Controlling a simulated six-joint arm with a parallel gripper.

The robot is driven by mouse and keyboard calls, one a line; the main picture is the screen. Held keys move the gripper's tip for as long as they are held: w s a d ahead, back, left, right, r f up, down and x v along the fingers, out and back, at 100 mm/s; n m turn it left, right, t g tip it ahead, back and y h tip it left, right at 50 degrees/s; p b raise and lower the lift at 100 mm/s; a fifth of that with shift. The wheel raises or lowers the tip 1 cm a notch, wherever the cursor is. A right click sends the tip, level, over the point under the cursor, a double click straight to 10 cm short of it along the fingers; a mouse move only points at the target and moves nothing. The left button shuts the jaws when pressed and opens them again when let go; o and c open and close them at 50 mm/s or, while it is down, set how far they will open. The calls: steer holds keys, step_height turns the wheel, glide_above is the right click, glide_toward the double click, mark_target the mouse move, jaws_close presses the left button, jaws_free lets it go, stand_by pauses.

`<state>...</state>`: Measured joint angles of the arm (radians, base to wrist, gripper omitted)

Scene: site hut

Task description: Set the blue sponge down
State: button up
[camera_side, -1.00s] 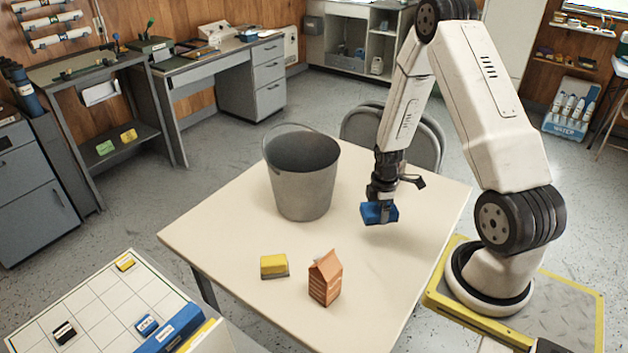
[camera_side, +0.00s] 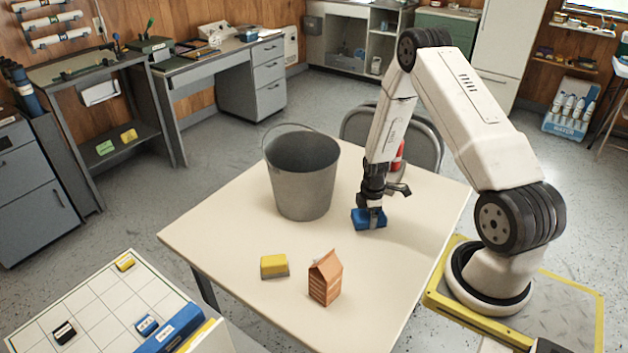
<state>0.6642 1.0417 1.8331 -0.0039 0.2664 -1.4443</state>
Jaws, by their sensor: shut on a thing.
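The blue sponge (camera_side: 362,219) is at the right part of the cream table (camera_side: 230,232), to the right of the grey bucket. My gripper (camera_side: 371,212) comes down from above and is shut on the sponge. The sponge is low, at or very near the tabletop; I cannot tell for sure whether it touches. The fingers hide part of its middle.
A grey metal bucket (camera_side: 303,185) with a wire handle stands to the left of the sponge. A yellow sponge (camera_side: 274,265) and a brown carton (camera_side: 325,280) stand at the front of the table. A folding chair (camera_side: 425,135) is behind. The table's right side is clear.

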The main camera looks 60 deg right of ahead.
steer(key=shift+f, duration=1.1)
steer(key=shift+f, duration=0.1)
steer(key=o, duration=0.9)
steer(key=shift+r, duration=6.1)
